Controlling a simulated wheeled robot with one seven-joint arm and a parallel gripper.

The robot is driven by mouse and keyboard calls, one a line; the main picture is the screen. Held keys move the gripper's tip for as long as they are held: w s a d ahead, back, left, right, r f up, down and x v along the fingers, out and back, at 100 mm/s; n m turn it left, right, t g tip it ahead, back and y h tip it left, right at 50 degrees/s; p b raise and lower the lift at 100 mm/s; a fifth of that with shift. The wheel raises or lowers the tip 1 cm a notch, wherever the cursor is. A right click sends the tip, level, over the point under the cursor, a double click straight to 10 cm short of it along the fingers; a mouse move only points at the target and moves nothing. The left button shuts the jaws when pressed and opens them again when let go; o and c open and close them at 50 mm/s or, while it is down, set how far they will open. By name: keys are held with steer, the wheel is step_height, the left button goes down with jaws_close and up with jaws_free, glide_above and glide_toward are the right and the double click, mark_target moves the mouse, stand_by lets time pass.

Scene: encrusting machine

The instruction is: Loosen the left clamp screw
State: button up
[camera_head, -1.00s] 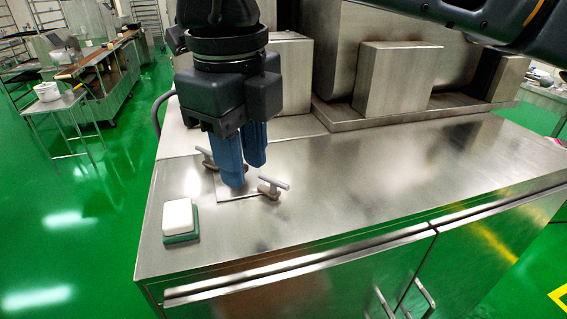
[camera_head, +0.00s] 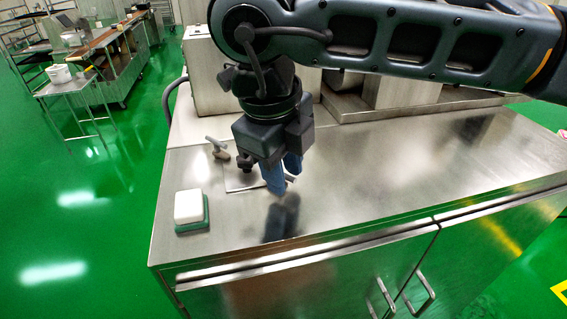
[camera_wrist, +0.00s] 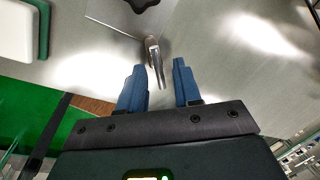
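One clamp screw (camera_head: 217,148) with a grey T-handle stands on the left at the back of a flat metal plate (camera_head: 234,181). The wrist view shows a metal clamp handle (camera_wrist: 154,58) between my gripper's fingertips (camera_wrist: 159,68). It fits the place of the plate's right, nearer clamp, which my gripper hides in the head view. My gripper (camera_head: 283,178) points down over the right side of the plate. Its two blue fingers are apart, one on each side of the handle, with visible gaps. I cannot tell the exact height of the fingertips against the handle.
A black knob (camera_wrist: 142,4) shows at the wrist view's top edge, on the plate. A white block on a green base (camera_head: 190,209) lies at the left of the steel counter (camera_head: 370,180). The counter's right side is clear. Steel housings stand behind.

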jaws_close()
steer(key=shift+f+n+b, duration=0.1)
steer(key=shift+n+b, duration=0.2)
steer(key=shift+b, duration=0.3)
steer(key=n+b, duration=0.2)
steer(key=b, duration=0.2)
steer(key=shift+w+d+f, duration=0.15)
steer(key=shift+f, duration=0.05)
steer(key=n+b, duration=0.3)
steer(key=n+y+b, duration=0.1)
steer(key=n+b, duration=0.2)
steer(key=shift+w+d+r+t+y, duration=0.1)
steer(key=shift+w+r+t+y, duration=0.1)
steer(key=shift+t+y, duration=0.1)
steer(key=n+b, duration=0.1)
steer(key=n, duration=0.1)
steer(key=n+y+b, duration=0.1)
steer(key=n, duration=0.2)
steer(key=shift+w+r, duration=0.15)
steer(key=shift+r, duration=0.05)
steer(key=shift+w+r+n+g+y+b, duration=0.1)
steer(key=shift+n+g+y+b, duration=0.3)
steer(key=shift+n, duration=1.7)
